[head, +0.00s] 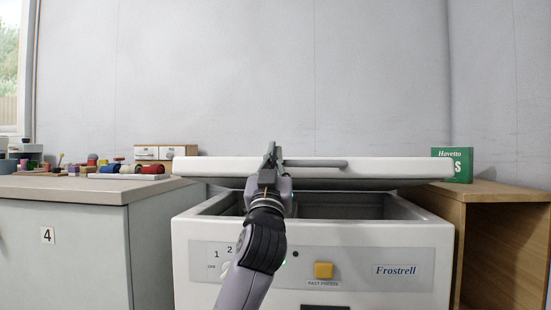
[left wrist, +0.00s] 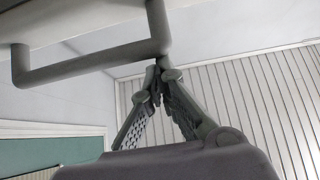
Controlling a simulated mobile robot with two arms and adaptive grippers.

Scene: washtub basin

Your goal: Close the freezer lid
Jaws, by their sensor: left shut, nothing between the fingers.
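The white freezer lid (head: 390,168) is partly open in the head view, low and tilted above the white freezer body (head: 360,236), with a dark gap under its front edge. A grey bar handle (head: 318,163) runs along the lid's front. My left gripper (head: 270,150) is at the left end of the handle, its fingers pointing up. In the left wrist view the handle (left wrist: 95,62) is close beside the shut fingertips (left wrist: 158,70), and nothing shows between them. I cannot tell whether the fingers touch the handle. My right gripper is not in view.
A grey counter (head: 70,188) with several spools and a small drawer box (head: 160,153) stands left of the freezer. A wooden shelf unit (head: 500,193) with a green box (head: 453,164) stands to the right. A grey wall is behind.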

